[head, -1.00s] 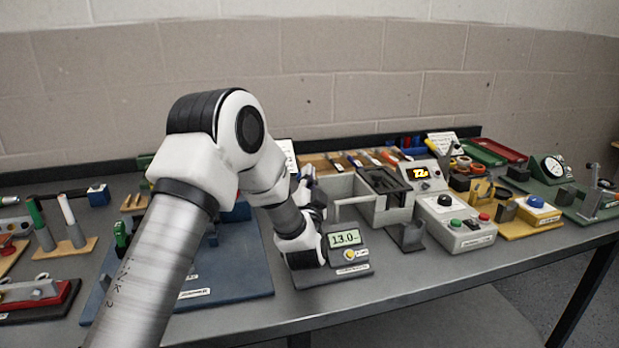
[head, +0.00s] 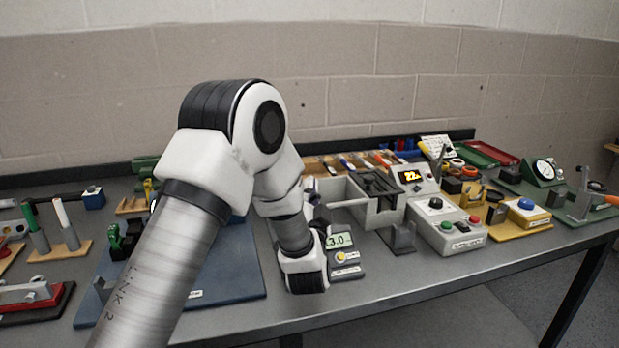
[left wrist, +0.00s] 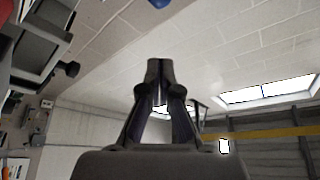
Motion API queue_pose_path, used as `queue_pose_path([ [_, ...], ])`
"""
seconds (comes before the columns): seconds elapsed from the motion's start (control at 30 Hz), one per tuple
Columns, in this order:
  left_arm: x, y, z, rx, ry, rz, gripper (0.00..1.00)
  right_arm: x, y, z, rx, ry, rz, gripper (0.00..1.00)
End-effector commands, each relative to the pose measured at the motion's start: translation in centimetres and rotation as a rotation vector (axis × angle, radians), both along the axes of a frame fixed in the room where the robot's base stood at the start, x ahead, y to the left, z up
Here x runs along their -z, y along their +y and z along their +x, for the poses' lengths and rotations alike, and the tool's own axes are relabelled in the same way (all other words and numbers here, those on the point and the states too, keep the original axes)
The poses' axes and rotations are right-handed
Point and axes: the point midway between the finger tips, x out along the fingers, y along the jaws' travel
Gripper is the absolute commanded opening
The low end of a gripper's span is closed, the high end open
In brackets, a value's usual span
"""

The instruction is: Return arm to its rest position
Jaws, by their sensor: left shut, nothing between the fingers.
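My left arm (head: 240,140) comes in from the lower left of the head view, bends at a raised elbow and drops toward the table's front edge. My left gripper (left wrist: 160,65) shows in the left wrist view with its dark fingers together and nothing between them. It points up, away from the table, with the wall and ceiling behind it. In the head view the gripper (head: 310,190) is mostly hidden behind my wrist links. My right gripper is in neither view.
A meter with a green display (head: 342,242) stands right beside my wrist, partly covered. A grey open-topped fixture (head: 380,205), a control box with buttons (head: 450,228) and a yellow station (head: 520,220) stand to the right. A blue board (head: 230,275) lies behind my arm.

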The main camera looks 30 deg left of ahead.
Motion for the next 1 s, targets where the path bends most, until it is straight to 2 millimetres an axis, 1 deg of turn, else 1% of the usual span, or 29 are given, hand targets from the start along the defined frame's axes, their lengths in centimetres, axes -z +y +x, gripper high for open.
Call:
queue_pose_path([
  [0.03,0.5,-0.6,-0.7,0.002,0.002,0.003,0.00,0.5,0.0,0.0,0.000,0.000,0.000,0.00],
  [0.1,0.8,-1.1,-1.5,0.001,0.001,0.003,0.00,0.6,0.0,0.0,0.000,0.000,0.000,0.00],
  [0.23,0.9,-1.6,-2.3,0.001,-0.002,0.001,0.00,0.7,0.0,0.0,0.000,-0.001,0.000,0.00],
  [0.77,0.8,-1.6,-2.4,0.000,-0.001,0.001,0.00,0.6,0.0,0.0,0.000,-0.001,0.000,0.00],
  [0.87,-0.2,-1.6,-2.4,-0.001,-0.002,0.001,0.00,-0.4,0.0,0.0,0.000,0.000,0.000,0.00],
  [1.0,-3.0,-1.6,-2.4,-0.001,-0.002,0.001,0.00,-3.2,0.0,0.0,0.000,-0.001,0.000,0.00],
])
